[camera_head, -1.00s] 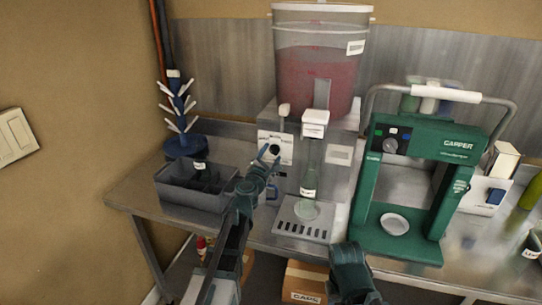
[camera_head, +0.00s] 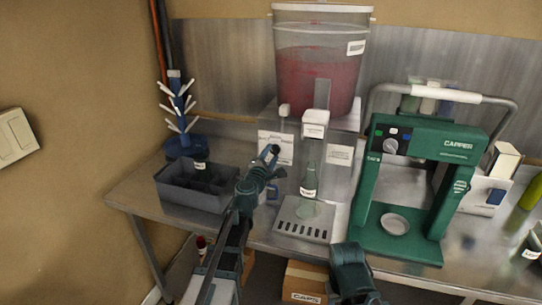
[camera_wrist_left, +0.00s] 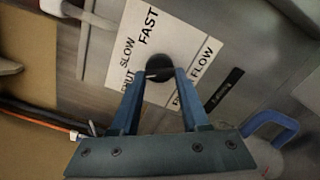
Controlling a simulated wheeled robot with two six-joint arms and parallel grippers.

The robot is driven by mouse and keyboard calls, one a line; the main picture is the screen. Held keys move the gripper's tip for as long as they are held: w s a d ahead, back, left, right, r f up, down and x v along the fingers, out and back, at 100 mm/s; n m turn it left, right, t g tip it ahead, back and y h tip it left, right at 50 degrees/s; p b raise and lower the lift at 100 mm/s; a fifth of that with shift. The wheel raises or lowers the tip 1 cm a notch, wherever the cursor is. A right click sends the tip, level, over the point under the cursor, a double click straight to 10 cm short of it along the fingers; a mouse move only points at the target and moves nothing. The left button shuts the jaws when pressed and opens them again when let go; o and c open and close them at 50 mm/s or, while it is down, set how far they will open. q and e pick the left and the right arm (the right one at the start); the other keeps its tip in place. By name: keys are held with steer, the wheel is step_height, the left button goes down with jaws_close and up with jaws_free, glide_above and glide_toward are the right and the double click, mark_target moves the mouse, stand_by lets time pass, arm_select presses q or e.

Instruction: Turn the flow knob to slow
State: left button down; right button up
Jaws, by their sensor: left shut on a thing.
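The flow knob (camera_wrist_left: 159,66) is a dark round knob on a white label plate (camera_wrist_left: 203,52) in the left wrist view. The plate reads FAST, SLOW and FLOW, with a partly covered word that looks like SHUT. A short pale mark shows on the knob's lower left; its exact setting is hard to tell. My left gripper (camera_wrist_left: 160,75) is shut on the knob, one fingertip at each side. In the head view my left gripper (camera_head: 271,153) covers the knob in front of the plate (camera_head: 286,150).
A tank of red liquid (camera_head: 305,80) stands above the filler. A green bottle (camera_head: 309,182) stands on the drip tray (camera_head: 288,224), right of my left gripper. A grey divided bin (camera_head: 185,195) is at left, the green capper (camera_head: 452,150) at right. A blue handle (camera_wrist_left: 270,128) shows at lower right.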

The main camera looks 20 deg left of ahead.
arm_select(q)
steer(key=m, duration=0.5)
steer(key=shift+s, duration=0.1)
arm_select(e)
steer(key=shift+r, duration=0.1)
arm_select(q)
steer(key=shift+m, duration=0.4)
steer(key=shift+c, duration=1.9)
jaws_free()
steer(key=shift+r, duration=0.1)
steer(key=shift+s, duration=0.1)
